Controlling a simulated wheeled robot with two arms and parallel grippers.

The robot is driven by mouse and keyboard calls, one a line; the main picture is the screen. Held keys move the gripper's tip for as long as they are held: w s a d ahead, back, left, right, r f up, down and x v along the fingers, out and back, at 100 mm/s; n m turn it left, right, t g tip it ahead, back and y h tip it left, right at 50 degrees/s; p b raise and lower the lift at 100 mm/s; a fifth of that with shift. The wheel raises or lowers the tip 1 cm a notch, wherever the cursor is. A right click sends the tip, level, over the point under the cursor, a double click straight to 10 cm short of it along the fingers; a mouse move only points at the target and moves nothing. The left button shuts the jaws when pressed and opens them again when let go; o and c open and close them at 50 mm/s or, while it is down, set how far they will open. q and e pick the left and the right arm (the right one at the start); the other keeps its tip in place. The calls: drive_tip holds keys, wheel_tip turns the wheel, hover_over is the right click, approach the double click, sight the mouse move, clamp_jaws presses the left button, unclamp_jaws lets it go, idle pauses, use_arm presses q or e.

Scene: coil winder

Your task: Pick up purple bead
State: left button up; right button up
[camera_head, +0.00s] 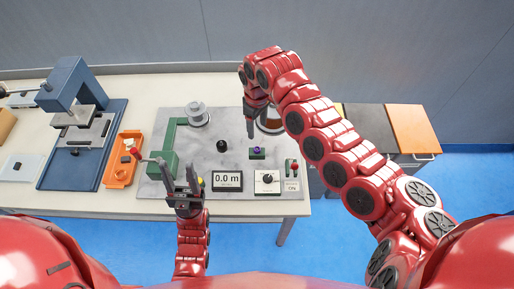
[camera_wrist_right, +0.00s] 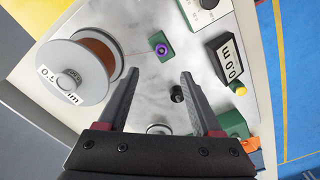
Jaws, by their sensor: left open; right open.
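The purple bead (camera_head: 257,149) sits on a small green block (camera_head: 257,155) on the grey plate of the winder. It also shows as a purple ring in the right wrist view (camera_wrist_right: 162,50), beyond the fingertips. My right gripper (camera_head: 250,132) is open and empty, above and slightly left of the bead in the head view; the two fingers stand apart in the wrist view (camera_wrist_right: 160,75). My left gripper (camera_head: 184,172) is open and empty, pointing up over the front left part of the plate, away from the bead.
A copper-wound spool (camera_wrist_right: 88,65) stands behind the bead, partly hidden by my right arm in the head view. A black knob (camera_head: 221,146), a display reading 0.0 m (camera_head: 227,181) and a dial box (camera_head: 267,181) surround the bead. An orange tray (camera_head: 122,160) lies left.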

drive_tip(key=p, duration=0.2)
hover_over(257, 149)
drive_tip(key=f, duration=0.6)
drive_tip(key=shift+w+f, duration=0.2)
drive_tip(key=shift+s+f+p, duration=0.1)
drive_tip(key=shift+f+p, duration=0.15)
drive_tip(key=shift+p, duration=0.2)
wheel_tip(257, 149, down, 4)
drive_tip(key=shift+s+r+p, duration=0.15)
drive_tip(key=shift+r+p, duration=0.05)
drive_tip(key=shift+p, duration=0.45)
drive_tip(key=shift+f, duration=0.6)
clamp_jaws()
